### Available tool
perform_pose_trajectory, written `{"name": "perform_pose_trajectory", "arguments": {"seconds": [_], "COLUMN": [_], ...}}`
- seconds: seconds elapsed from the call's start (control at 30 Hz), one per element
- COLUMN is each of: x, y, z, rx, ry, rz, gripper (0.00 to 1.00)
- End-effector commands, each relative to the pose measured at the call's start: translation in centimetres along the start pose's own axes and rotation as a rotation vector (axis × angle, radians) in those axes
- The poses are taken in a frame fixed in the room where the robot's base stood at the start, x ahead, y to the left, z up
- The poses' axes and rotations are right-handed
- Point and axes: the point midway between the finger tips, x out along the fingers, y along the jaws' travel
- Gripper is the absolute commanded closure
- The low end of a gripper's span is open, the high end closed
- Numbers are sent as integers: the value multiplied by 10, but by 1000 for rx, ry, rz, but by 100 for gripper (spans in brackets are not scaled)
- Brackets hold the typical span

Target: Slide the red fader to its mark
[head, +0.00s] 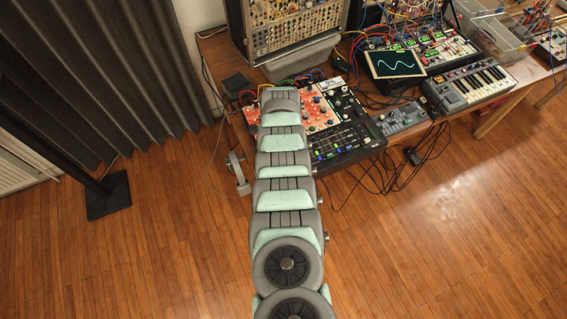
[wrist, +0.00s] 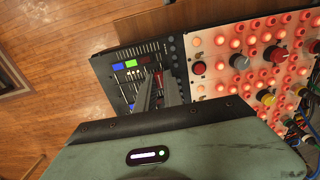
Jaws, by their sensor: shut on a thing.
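The black fader panel (head: 351,140) lies on the table at the far end of my arm in the head view, its left part behind the arm. In the wrist view the panel (wrist: 121,80) shows rows of sliders with green, blue and red patches. The red fader (wrist: 158,76) is a small red cap at the tips of my gripper (wrist: 158,80). The two grey fingers stand on either side of it and are shut on it. The fader's mark cannot be made out. My arm hides the gripper in the head view.
A panel of glowing orange-red knobs (wrist: 230,60) adjoins the fader panel, with cables at its right. A small grey unit (head: 403,118), a keyboard (head: 482,82) and a wave display (head: 394,63) stand to the right. The wooden floor in front is mostly clear.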

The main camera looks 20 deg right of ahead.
Motion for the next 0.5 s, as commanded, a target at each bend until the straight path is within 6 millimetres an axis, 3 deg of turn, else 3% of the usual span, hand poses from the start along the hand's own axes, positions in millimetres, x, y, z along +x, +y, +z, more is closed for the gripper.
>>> {"name": "perform_pose_trajectory", "arguments": {"seconds": [0.03,0.5], "x": [7,1], "y": [-4,-10], "z": [0,0], "rx": [0,0], "ry": [1,0], "rz": [-1,-1], "gripper": [100,100]}}
